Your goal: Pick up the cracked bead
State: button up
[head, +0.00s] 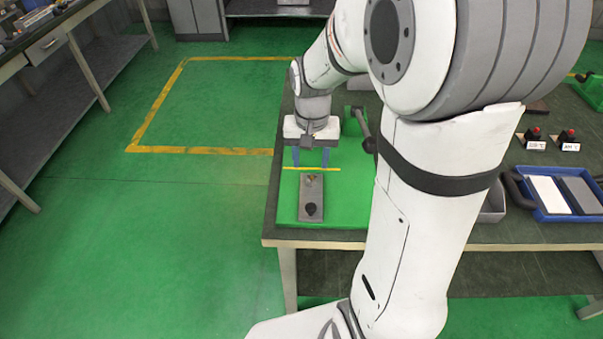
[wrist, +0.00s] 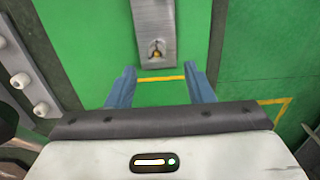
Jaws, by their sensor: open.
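A grey block (head: 317,193) lies on a green mat (head: 290,207) at the left part of the table. A small brass-coloured piece (wrist: 155,53) sits in a recess near one end of the block; it shows as a tiny brownish spot in the head view (head: 309,180). I cannot tell if it is the cracked bead, and no crack is visible. A dark round knob or hole (head: 311,209) is at the block's other end. My gripper (head: 310,163) is open and empty above the mat. In the wrist view its two blue fingers (wrist: 159,70) are spread, with the block beyond their tips.
A yellow line (head: 330,169) crosses the mat between gripper and block. A green stand with a dark lever (head: 361,125) is close on the right. A blue tray (head: 553,216) and two red buttons (head: 567,134) are farther right.

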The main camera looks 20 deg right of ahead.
aim_at(312, 181)
notch_tip(312, 181, down, 6)
jog(key=shift+d+r, duration=0.15)
jog(key=shift+r, duration=0.05)
grip_shut()
dwell(0.5)
